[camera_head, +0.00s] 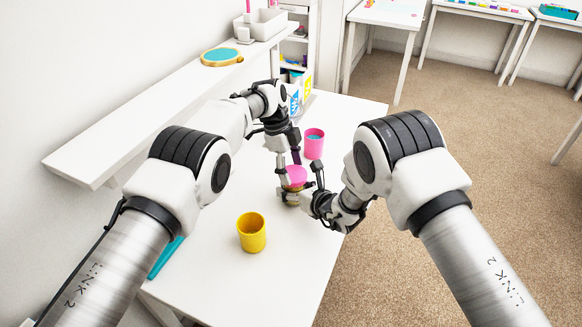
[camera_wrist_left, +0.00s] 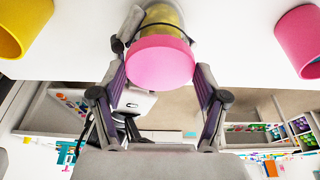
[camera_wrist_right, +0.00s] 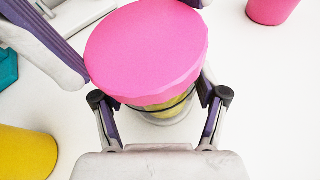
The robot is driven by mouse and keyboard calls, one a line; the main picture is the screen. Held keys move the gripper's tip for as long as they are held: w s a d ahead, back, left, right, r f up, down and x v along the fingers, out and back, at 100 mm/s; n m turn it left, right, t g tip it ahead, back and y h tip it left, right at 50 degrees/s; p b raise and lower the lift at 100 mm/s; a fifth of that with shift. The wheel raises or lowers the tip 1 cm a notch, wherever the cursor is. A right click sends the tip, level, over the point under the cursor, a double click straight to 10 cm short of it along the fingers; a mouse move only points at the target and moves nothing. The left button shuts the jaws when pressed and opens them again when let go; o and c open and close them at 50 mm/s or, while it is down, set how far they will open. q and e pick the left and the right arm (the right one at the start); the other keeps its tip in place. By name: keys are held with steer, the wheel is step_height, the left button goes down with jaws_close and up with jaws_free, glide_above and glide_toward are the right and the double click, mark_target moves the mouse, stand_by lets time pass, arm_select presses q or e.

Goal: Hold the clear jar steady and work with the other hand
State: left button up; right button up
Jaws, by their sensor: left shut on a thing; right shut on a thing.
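The clear jar (camera_head: 292,196) stands on the white table (camera_head: 285,265), with yellowish contents showing through its wall in the right wrist view (camera_wrist_right: 168,110). A pink lid (camera_head: 297,174) sits on top of it; it fills the middle of the left wrist view (camera_wrist_left: 160,63). My left gripper (camera_head: 293,178) is shut on the lid, one finger at each side. My right gripper (camera_wrist_right: 160,107) is shut on the jar's body just below the lid. The jar looks upright. Much of its body is hidden by the lid and fingers.
A yellow cup (camera_head: 251,234) stands in front of the jar. A pink cup (camera_head: 314,144) stands behind it. A turquoise item (camera_head: 165,258) lies at the table's left edge. A wall shelf (camera_head: 110,140) runs along the left. The table's front right is clear.

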arm_select(q)
steer(key=shift+f, duration=0.55)
steer(key=o, duration=0.8)
steer(key=shift+c, duration=0.2)
steer(key=shift+r, duration=2.25)
steer(key=shift+c, duration=0.3)
